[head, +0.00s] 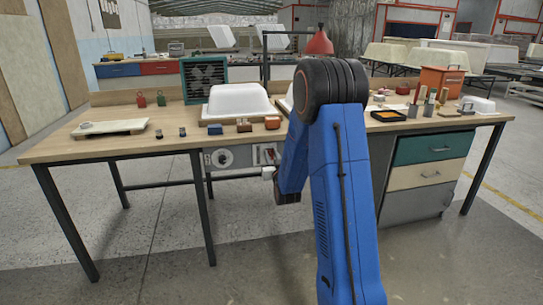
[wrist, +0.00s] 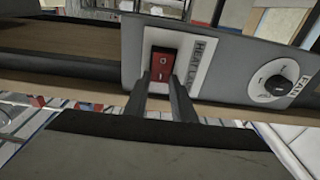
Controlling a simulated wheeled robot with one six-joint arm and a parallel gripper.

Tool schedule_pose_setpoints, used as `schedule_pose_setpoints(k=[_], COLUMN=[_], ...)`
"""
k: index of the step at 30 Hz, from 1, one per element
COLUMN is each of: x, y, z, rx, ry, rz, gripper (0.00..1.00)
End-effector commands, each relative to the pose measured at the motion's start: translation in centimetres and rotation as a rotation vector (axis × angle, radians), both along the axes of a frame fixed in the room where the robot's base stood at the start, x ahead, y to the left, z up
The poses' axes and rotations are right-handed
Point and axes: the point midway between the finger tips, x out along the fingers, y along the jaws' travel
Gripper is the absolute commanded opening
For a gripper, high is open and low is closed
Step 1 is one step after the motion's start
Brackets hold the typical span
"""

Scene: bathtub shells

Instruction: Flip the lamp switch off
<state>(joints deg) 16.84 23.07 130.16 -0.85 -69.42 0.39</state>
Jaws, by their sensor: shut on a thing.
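The lamp switch (wrist: 163,66) is a red rocker in a black frame on a grey panel (wrist: 222,72), beside a white label reading HEAT and a partly hidden word. In the wrist view, my gripper (wrist: 161,82) has its two dark fingers at either side of the rocker, shut on it. I cannot tell which way the rocker is tilted. In the head view, the panel (head: 207,161) hangs under the bench's front edge, and my gripper (head: 267,172) is in front of its right part, partly hidden by my blue arm. A red lamp shade (head: 320,43) hangs above the bench.
A fan knob (wrist: 275,85) sits on the same panel. The wooden bench top (head: 70,148) carries a white tub shell (head: 238,99), small blocks, a green fan box (head: 203,76) and tools. Drawers (head: 432,148) stand under its right side. The floor in front is clear.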

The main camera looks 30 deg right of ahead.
Motion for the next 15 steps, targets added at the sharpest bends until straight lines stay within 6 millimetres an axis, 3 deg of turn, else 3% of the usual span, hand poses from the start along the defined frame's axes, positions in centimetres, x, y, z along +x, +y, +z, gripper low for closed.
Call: schedule_pose_setpoints(k=[15], x=[-0.23], y=[0.07], z=[-0.66], rx=[-0.051], ry=[-0.178], rz=[0.0], gripper=[0.01])
